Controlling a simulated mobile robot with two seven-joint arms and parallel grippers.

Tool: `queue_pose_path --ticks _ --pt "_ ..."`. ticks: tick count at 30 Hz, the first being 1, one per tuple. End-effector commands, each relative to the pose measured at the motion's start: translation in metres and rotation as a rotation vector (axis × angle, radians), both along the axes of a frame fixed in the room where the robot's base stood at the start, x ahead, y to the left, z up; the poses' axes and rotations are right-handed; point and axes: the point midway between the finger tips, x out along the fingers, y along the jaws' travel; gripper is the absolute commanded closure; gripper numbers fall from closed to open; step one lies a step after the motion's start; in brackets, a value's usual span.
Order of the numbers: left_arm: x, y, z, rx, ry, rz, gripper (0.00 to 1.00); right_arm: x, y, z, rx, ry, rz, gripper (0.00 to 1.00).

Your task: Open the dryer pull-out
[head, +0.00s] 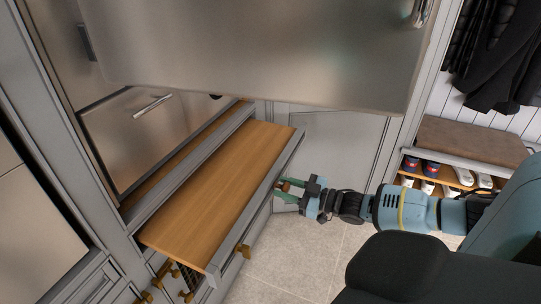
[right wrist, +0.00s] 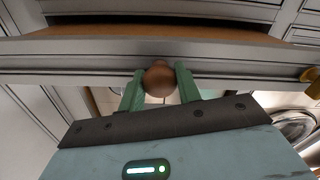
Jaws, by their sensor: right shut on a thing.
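The pull-out (head: 219,181) is a wooden board with a grey front edge, and it stands out from the cabinet below the steel appliance door. My right gripper (head: 284,188) is at the front edge of the pull-out, near its far end. In the right wrist view its green fingers (right wrist: 160,88) stand on both sides of a round brown knob (right wrist: 158,77) on the grey front (right wrist: 80,60), shut on it. My left gripper is not in view.
A large steel door (head: 260,50) hangs open above the pull-out. Brass handles (head: 243,250) show on the fronts below. A shoe bench (head: 470,140) stands at the right, with coats above. Tiled floor (head: 310,250) is clear in front.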

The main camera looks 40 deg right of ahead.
Motion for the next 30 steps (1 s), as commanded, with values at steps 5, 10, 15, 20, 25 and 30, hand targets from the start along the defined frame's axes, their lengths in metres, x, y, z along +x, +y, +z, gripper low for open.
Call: queue_pose_path --ticks 5,10,15,20,25,30 --pt "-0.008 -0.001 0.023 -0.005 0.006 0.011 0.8 -0.039 -0.017 0.004 0.0 0.004 -0.002 1.0" --pt "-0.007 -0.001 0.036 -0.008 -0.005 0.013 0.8 -0.067 -0.028 0.002 0.0 0.003 -0.002 1.0" --pt "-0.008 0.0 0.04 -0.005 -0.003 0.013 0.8 -0.083 -0.035 0.001 0.001 0.001 -0.002 1.0" --pt "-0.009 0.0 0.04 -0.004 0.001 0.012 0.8 -0.09 -0.038 0.0 0.001 0.001 -0.001 1.0" --pt "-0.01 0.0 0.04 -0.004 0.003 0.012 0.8 -0.092 -0.038 -0.001 0.0 0.001 -0.001 1.0" --pt "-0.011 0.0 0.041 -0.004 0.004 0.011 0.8 -0.092 -0.038 -0.001 0.0 0.001 -0.001 1.0"
